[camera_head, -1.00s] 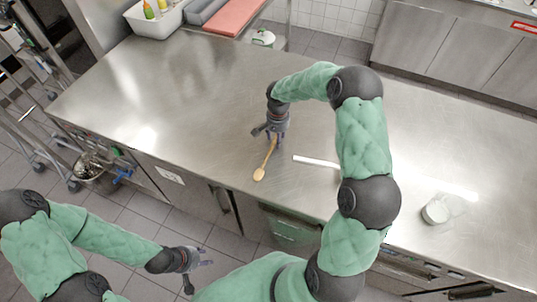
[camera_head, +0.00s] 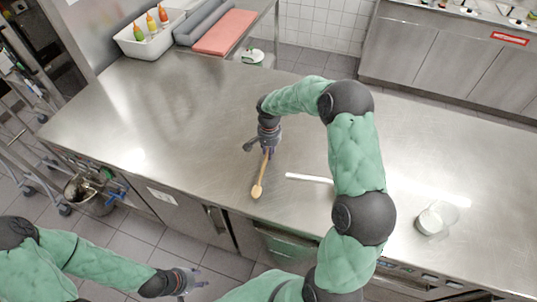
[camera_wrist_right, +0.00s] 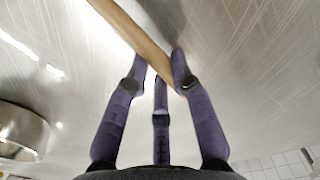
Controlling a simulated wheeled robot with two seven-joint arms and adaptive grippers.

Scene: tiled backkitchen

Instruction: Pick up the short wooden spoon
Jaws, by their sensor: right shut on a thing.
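The short wooden spoon (camera_head: 258,188) is pale wood, its bowl pointing toward the table's front edge. My right gripper (camera_head: 266,149) is shut on its handle, over the steel table (camera_head: 190,110). In the right wrist view, the spoon's handle (camera_wrist_right: 138,35) runs diagonally between the fingers of the right gripper (camera_wrist_right: 162,75). I cannot tell whether the spoon is clear of the table. My left gripper (camera_head: 188,281) is open and empty, low in front of the table.
A white strip (camera_head: 308,178) lies right of the spoon. A small round container (camera_head: 430,222) stands further right. A white bin with bottles (camera_head: 150,40) and a red board (camera_head: 225,32) are at the back left. The table's middle left is clear.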

